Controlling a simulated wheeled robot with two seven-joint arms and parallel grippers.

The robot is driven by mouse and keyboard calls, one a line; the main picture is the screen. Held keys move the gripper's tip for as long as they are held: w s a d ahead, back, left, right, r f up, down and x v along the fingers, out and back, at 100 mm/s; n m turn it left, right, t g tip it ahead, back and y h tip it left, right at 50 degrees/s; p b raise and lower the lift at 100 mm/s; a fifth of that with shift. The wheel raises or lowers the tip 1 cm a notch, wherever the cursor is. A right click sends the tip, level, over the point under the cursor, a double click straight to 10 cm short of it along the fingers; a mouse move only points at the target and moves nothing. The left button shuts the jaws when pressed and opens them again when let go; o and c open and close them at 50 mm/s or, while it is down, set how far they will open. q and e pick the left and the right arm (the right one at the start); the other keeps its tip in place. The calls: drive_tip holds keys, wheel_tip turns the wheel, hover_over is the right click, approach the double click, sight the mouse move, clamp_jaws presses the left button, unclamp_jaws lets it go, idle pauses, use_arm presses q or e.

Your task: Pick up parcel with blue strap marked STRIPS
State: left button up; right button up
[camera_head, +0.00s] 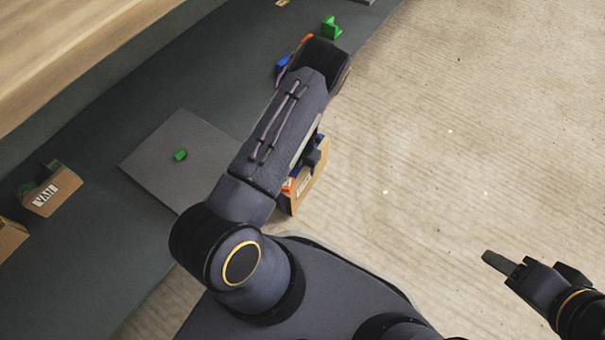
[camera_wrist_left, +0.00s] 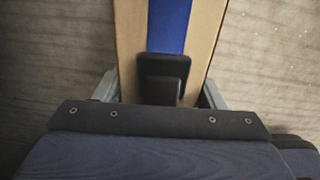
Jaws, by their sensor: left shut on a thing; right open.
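A brown cardboard parcel with a blue strap (camera_wrist_left: 171,30) is in the left wrist view, between the two grey fingers of my left gripper (camera_wrist_left: 160,92). The fingers are shut on its sides. In the head view the parcel (camera_head: 318,183) shows only partly, beside and behind my left forearm, over the pale floor. A piece of a white label and some orange show on it, but I cannot read the marking. My left fingers are mostly hidden in the head view. My right gripper (camera_head: 525,263) is open and empty at the lower right.
A grey square plate (camera_head: 195,165) with a small green block (camera_head: 180,155) lies on the dark mat (camera_head: 105,155). A labelled carton (camera_head: 50,190) stands at the left. A green piece (camera_head: 331,28) and a blue piece (camera_head: 283,65) lie near the top. The right floor is clear.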

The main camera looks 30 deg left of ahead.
use_arm(q)
drive_tip(key=c, duration=0.5)
drive_tip(key=shift+c, duration=0.5)
drive_tip(key=shift+r, duration=0.1)
